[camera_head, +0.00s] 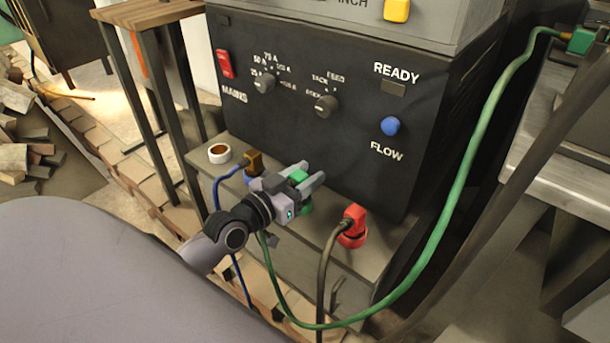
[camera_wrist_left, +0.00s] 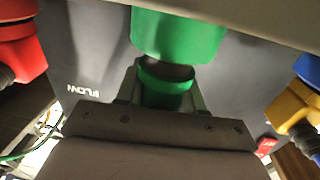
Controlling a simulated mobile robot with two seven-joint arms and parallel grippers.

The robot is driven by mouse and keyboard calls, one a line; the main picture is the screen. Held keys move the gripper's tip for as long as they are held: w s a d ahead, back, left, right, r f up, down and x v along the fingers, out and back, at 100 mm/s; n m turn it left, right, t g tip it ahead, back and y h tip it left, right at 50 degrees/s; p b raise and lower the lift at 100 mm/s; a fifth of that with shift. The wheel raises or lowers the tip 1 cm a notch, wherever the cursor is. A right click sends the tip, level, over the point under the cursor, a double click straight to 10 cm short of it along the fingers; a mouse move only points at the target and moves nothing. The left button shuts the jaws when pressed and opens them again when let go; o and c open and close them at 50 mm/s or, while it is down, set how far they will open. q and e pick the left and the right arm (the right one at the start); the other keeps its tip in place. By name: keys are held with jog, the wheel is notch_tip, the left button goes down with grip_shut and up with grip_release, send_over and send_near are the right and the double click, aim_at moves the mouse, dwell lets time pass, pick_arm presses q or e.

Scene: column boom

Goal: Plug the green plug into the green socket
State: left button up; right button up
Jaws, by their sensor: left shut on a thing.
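My left gripper (camera_head: 308,181) is shut on the green plug (camera_head: 297,176), just above the ledge in front of the black panel. In the left wrist view, which is upside down, the plug (camera_wrist_left: 166,88) shows between the fingers. A larger green cylinder, seemingly the green socket (camera_wrist_left: 178,38), lies on its ledge side, with a dark band between the two green parts. In the head view, the socket (camera_head: 306,208) is mostly hidden beneath the gripper. I cannot tell whether the plug is seated. My right gripper is not in view.
A red plug (camera_head: 353,221) stands to the right on the ledge. The green cable (camera_head: 450,215) loops below the ledge and up to the right.

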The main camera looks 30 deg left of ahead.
pick_arm(q)
jog(key=shift+r, duration=0.1)
jog(key=shift+f, duration=0.65)
dwell(0.5)
jog(key=o, duration=0.8)
jog(key=shift+s, duration=0.1)
jog(key=shift+s+a+p, duration=0.3)
jog(key=shift+s+p, duration=0.15)
jog(key=shift+s, duration=1.35)
jog(key=shift+s+a+p, duration=0.3)
jog(key=shift+s+p, duration=0.2)
jog(key=shift+s, duration=1.25)
jog(key=shift+s+a+p, duration=0.3)
jog(key=shift+s+p, duration=0.15)
jog(key=shift+s, duration=1.35)
